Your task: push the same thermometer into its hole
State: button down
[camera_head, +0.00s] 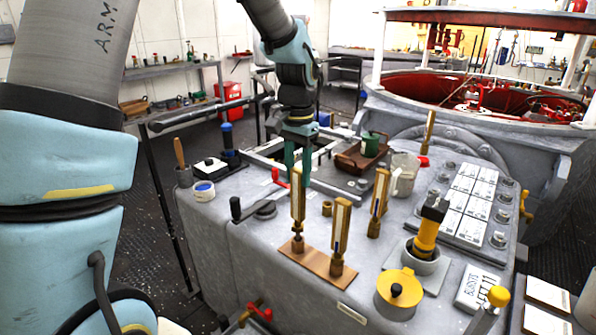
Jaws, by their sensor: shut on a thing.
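My gripper (298,180) points down with its teal fingers shut on the top of a brass-framed thermometer (298,211). This thermometer stands upright over the left part of a copper-brown plate (317,267). Its brass lower end meets or hangs just above the plate; I cannot tell how deep it sits, and its hole is hidden under it. A second, similar thermometer (340,235) stands upright at the right end of the same plate. A third thermometer (379,200) stands farther back to the right, apart from the plate.
A yellow round pot (398,294) and a yellow-and-black cylinder (426,235) stand right of the plate. A black-handled lever (253,209) lies to the left. A brown tray (358,158) with a green cup (370,143) and a grey jug (404,174) are behind.

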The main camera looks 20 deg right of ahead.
aim_at(298, 184)
jog(key=shift+f+b, duration=0.8)
jog(key=shift+f, duration=0.7)
dwell(0.7)
jog(key=shift+c, duration=1.8)
grip_release()
notch_tip(298, 184, up, 11)
jog(key=shift+f+b, duration=0.15)
jog(key=shift+b, duration=0.45)
jog(key=s+a+f+n, duration=0.1)
jog(key=a+f+n, duration=0.2)
jog(key=a, duration=0.7)
jog(key=s+a+f+n+t, duration=0.1)
jog(key=a+f+n, duration=0.3)
jog(key=a, duration=0.6)
jog(key=s+a+f+n, duration=0.2)
jog(key=a+f+n, duration=0.1)
jog(key=a, duration=0.7)
jog(key=shift+f+n+t+p, duration=0.3)
jog(key=shift+f+n+p, duration=0.05)
jog(key=shift+n+p, duration=0.15)
